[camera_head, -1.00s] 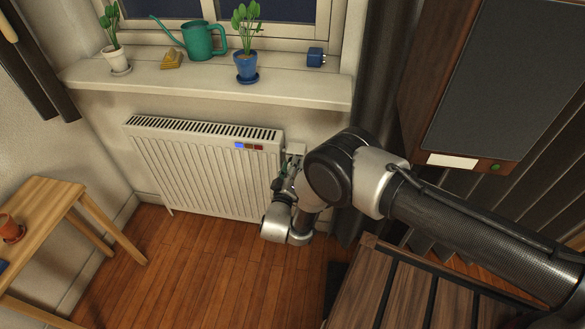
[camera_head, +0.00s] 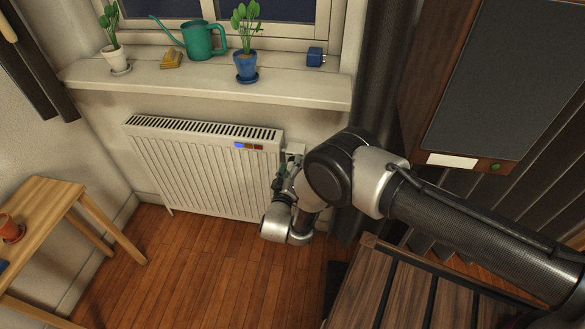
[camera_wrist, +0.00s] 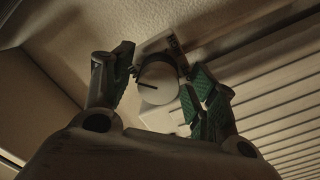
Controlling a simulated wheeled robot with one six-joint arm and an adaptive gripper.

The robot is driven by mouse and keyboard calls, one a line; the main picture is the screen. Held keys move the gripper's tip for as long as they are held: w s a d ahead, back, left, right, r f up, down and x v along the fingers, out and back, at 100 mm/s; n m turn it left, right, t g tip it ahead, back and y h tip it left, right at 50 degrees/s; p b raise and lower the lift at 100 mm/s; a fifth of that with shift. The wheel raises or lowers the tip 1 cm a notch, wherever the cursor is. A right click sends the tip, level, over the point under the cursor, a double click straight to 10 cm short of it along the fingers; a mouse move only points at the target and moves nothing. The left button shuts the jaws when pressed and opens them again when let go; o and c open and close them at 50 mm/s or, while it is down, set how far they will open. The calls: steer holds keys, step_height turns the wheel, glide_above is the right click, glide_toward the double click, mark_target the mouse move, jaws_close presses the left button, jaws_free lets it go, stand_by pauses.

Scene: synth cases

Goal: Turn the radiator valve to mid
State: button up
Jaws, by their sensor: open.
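The radiator valve (camera_wrist: 158,84) is a round whitish knob with a dark pointer line on its face, pointing left in the wrist view. My gripper (camera_wrist: 162,88) is open, with one green-padded finger on each side of the knob. The right pads are close to the knob's edge; I cannot tell whether they touch it. A gap shows on the left. In the head view my gripper (camera_head: 282,178) is at the right end of the white radiator (camera_head: 200,175), and my arm hides most of the valve. A strip of blue, brown and red marks (camera_head: 248,146) is on the radiator's upper right.
The window sill (camera_head: 200,85) juts out above the radiator, holding a green watering can (camera_head: 203,41), potted plants and small items. A dark curtain (camera_head: 375,100) hangs right of the valve. A wooden table (camera_head: 50,215) stands at left. The floor before the radiator is clear.

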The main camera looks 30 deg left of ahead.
steer(key=v, duration=1.2)
